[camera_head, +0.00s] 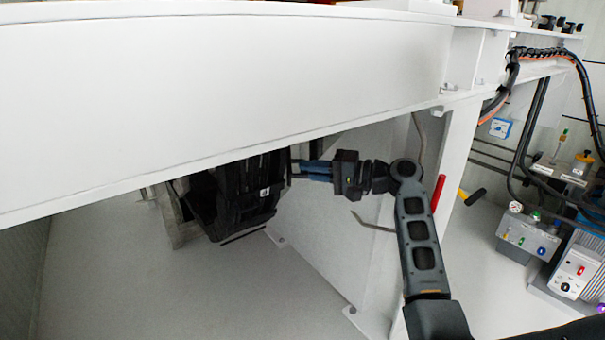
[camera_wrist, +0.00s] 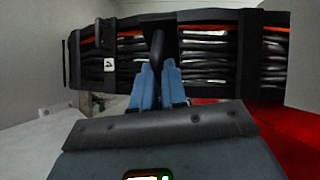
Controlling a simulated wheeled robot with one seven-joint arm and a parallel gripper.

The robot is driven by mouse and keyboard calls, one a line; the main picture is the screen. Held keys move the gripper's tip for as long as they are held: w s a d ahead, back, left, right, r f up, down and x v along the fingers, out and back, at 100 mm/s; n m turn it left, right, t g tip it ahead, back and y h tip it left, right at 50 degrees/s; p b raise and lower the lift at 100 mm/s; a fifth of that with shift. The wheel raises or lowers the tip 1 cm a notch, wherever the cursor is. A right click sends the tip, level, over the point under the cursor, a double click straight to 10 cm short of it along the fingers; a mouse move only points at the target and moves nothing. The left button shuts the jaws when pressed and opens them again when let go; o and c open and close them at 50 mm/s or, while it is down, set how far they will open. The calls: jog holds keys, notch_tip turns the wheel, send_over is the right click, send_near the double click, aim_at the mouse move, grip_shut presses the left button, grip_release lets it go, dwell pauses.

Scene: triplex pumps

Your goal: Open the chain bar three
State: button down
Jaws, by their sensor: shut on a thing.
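A black cable chain (camera_head: 235,198) hangs under the white beam in the head view. It spans the upper part of the wrist view, with dark and orange cables (camera_wrist: 210,50) showing between its black crossbars. A small white label reading 4 (camera_wrist: 109,64) is on its left part. My gripper (camera_head: 308,170) reaches the chain's right side from the right. In the wrist view its blue fingers (camera_wrist: 158,78) are shut on a black chain bar (camera_wrist: 158,45), which stands out from the chain between the fingertips. No number shows on this bar, and its far end is hidden.
The white beam (camera_head: 220,85) runs close above my gripper. A white upright post (camera_head: 455,170) stands right of my arm. A red surface (camera_wrist: 290,135) lies at the right in the wrist view. The grey floor (camera_head: 130,270) below the chain is clear.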

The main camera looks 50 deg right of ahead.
jog(key=shift+s+d+n+y, duration=0.2)
jog(key=shift+d+n+y, duration=0.1)
jog(key=shift+d+y, duration=0.1)
jog(key=c, duration=1.2)
grip_release()
jog(key=shift+o, duration=0.2)
